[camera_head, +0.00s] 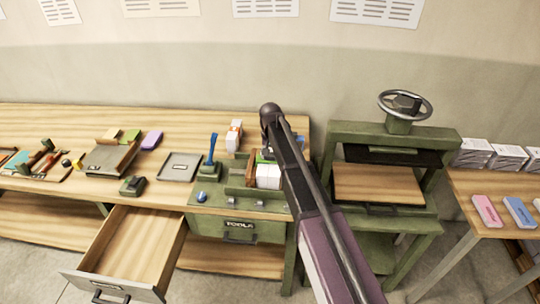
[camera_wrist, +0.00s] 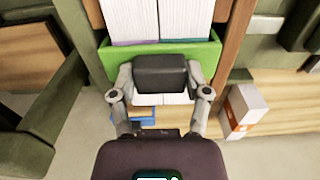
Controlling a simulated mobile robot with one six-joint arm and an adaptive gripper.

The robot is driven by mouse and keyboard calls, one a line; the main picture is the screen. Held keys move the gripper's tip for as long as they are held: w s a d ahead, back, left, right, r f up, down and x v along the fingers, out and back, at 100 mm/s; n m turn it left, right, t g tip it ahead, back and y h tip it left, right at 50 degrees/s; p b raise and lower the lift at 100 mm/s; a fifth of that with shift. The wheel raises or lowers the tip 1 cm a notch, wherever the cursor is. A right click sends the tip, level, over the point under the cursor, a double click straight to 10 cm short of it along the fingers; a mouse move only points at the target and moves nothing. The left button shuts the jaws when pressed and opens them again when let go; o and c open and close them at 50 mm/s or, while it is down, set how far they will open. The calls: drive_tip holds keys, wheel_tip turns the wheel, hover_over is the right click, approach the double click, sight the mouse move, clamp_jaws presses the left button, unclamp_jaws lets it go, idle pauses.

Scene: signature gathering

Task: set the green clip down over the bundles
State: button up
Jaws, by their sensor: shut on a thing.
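The green clip (camera_wrist: 112,60) shows in the wrist view as a bright green bar with a dark block at its middle. My gripper (camera_wrist: 160,76) is shut on it at that block, with one finger on each side. Two white paper bundles (camera_wrist: 132,18) (camera_wrist: 186,18) stand side by side against the clip's far edge, between brown wooden sides. Whether the clip touches the bundles, I cannot tell. In the head view, the bundles (camera_head: 268,177) stand in the green press on the bench, and my arm hides most of the clip and my fingers.
A white and orange box (camera_head: 234,136) stands behind the press; it also shows in the wrist view (camera_wrist: 243,106). A blue-handled lever (camera_head: 211,150) rises left of the bundles. A grey tray (camera_head: 180,167) lies further left. An open drawer (camera_head: 130,248) juts out at front left.

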drive_tip(key=shift+f, duration=0.2)
idle(0.6)
drive_tip(key=o, duration=1.2)
drive_tip(key=shift+r, duration=0.15)
